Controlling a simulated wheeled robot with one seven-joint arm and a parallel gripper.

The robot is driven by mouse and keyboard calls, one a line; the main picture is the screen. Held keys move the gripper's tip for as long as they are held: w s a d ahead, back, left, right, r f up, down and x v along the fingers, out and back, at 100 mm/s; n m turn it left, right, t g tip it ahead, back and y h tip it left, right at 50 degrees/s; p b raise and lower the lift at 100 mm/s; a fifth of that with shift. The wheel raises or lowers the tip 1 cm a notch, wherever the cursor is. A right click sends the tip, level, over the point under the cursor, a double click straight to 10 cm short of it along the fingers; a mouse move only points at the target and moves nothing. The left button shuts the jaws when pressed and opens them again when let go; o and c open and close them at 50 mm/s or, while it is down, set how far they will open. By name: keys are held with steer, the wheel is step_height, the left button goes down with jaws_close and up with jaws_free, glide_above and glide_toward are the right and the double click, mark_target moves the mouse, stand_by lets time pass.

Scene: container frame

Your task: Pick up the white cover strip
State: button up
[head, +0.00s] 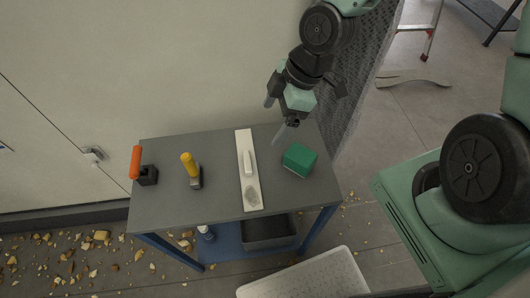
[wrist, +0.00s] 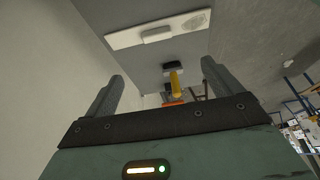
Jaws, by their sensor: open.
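The white cover strip (head: 249,181) lies flat on the grey table top, running from the back edge toward the front. It has a raised white block in its middle and a grey speckled oval patch near its front end. In the wrist view the strip (wrist: 127,39) shows at the top, beyond the fingertips. My gripper (head: 275,118) is above the table's back edge, to the right of the strip and apart from it. In the wrist view my gripper (wrist: 162,72) has its two fingers wide apart with nothing held between them.
On the table (head: 219,205), a green block (head: 299,160) stands right of the strip. A yellow-handled tool (head: 189,164) and an orange-handled tool (head: 135,162) stand to its left. A wall rises behind. Debris covers the floor at left. A white perforated panel (head: 305,277) is in front.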

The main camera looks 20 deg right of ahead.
glide_above(247, 160)
steer(key=s+d, duration=0.1)
steer(key=d, duration=0.2)
step_height(247, 160, down, 10)
steer(key=f, duration=0.1)
steer(key=shift+w+p+x, duration=0.2)
steer(key=shift+p+x, duration=0.35)
steer(key=shift+x, duration=2.3)
steer(key=shift+a+r, duration=0.1)
steer(key=shift+a, duration=0.05)
steer(key=c, duration=1.2)
steer(key=shift+r, duration=0.1)
steer(key=shift+r+b, duration=0.7)
steer(key=shift+r, duration=4.25)
